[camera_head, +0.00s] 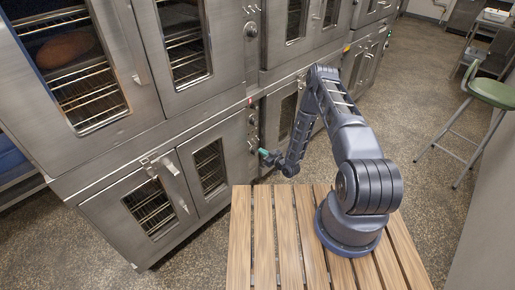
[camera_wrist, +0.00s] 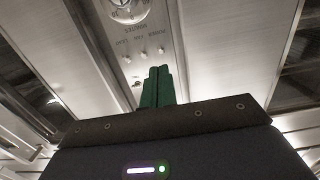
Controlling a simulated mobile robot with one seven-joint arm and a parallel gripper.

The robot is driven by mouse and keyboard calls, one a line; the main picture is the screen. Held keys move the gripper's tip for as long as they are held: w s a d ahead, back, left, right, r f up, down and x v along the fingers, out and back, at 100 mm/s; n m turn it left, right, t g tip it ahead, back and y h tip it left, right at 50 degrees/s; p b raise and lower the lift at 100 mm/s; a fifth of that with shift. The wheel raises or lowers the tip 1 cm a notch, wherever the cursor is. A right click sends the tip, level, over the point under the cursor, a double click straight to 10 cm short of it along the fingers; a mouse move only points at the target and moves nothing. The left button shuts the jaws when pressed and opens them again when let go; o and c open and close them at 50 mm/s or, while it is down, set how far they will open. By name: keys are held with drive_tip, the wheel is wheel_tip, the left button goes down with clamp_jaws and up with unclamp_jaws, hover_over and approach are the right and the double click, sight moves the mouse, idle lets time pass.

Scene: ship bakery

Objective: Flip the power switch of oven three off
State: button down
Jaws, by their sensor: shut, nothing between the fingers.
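My gripper (camera_head: 266,155) is at the lower oven's control strip (camera_head: 252,130) in the head view, with its green fingers pointing at it. In the wrist view the fingers (camera_wrist: 157,86) are shut together with nothing between them. Ahead of them the steel panel carries a row of small toggle switches (camera_wrist: 143,54) under faint labels that seem to read power, fan and light. No oven number is readable.
Stacked steel ovens with glass doors (camera_head: 210,168) line the wall. A timer dial (camera_wrist: 127,10) is above the switches. A brown loaf (camera_head: 65,48) is in the upper left oven. My slatted wooden top (camera_head: 262,235) is in front. A green stool (camera_head: 490,92) stands at right on open floor.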

drive_tip(key=shift+s+d+f, duration=0.2)
drive_tip(key=shift+s+d, duration=0.45)
drive_tip(key=shift+s+d+f, duration=0.2)
drive_tip(key=shift+s+d, duration=0.4)
